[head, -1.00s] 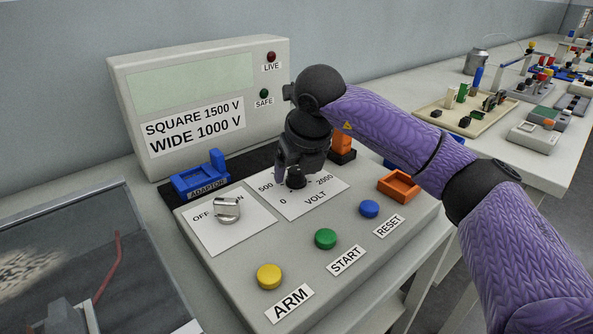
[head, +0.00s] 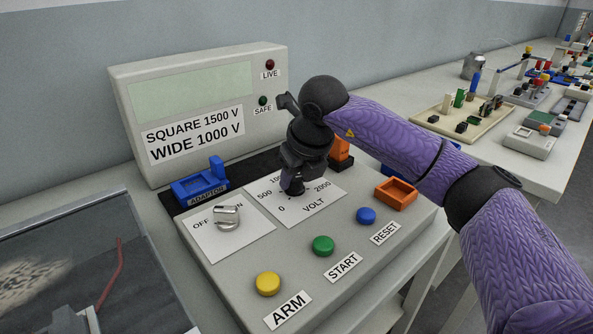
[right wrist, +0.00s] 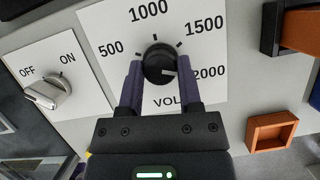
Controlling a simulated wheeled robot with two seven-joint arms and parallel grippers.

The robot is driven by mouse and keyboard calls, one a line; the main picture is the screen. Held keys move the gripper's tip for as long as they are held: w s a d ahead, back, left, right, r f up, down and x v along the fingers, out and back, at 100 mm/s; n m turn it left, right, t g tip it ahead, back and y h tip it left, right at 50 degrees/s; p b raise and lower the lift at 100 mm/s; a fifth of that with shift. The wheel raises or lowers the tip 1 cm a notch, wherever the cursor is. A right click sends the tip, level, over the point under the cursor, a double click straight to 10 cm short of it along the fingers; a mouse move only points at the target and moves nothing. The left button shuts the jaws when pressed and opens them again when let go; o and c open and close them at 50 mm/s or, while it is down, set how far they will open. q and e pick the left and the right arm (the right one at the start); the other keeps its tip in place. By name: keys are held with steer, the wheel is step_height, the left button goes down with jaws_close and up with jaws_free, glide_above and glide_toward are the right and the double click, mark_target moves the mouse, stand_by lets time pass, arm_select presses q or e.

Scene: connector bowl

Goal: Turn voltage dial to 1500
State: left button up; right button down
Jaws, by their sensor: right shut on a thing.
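The black voltage dial (right wrist: 158,63) is a round knob on a white VOLT plate (right wrist: 210,20) marked 500, 1000, 1500 and 2000. Its white pointer line lies to the right, toward the 2000 label. My right gripper (right wrist: 160,75) is shut on the dial, with one finger on each side of it. In the head view my right gripper (head: 293,180) reaches down onto the dial from above and hides part of the plate. The sign (head: 195,132) on the display box reads SQUARE 1500 V, WIDE 1000 V. My left gripper is not in view.
A silver ON/OFF knob (head: 227,217) is left of the dial. Yellow (head: 268,284), green (head: 323,246) and blue (head: 366,215) buttons lie in front. A blue adaptor holder (head: 203,184) and an orange tray (head: 396,194) flank the panel.

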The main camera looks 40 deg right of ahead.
steer(key=n+p, duration=0.1)
steer(key=n+y+p, duration=0.1)
steer(key=shift+r+n, duration=0.25)
steer(key=shift+n, duration=0.15)
steer(key=n+y+p, duration=0.1)
steer(key=n, duration=0.1)
steer(key=shift+d+n+p, duration=0.15)
steer(key=shift+n+p, duration=0.15)
steer(key=shift+p, duration=0.05)
steer(key=shift+w+f+n+g+y+p, duration=0.1)
steer(key=shift+n+g+y+p, duration=0.4)
steer(key=shift+n, duration=0.7)
steer(key=shift+f+n+y+p, duration=0.1)
steer(key=shift+n+y+p, duration=0.2)
steer(key=shift+n, duration=0.7)
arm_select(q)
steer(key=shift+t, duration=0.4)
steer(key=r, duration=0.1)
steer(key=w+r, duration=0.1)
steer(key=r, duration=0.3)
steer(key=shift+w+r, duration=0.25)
arm_select(e)
steer(key=shift+g, duration=0.3)
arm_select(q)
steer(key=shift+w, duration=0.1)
arm_select(e)
steer(key=shift+n, duration=0.3)
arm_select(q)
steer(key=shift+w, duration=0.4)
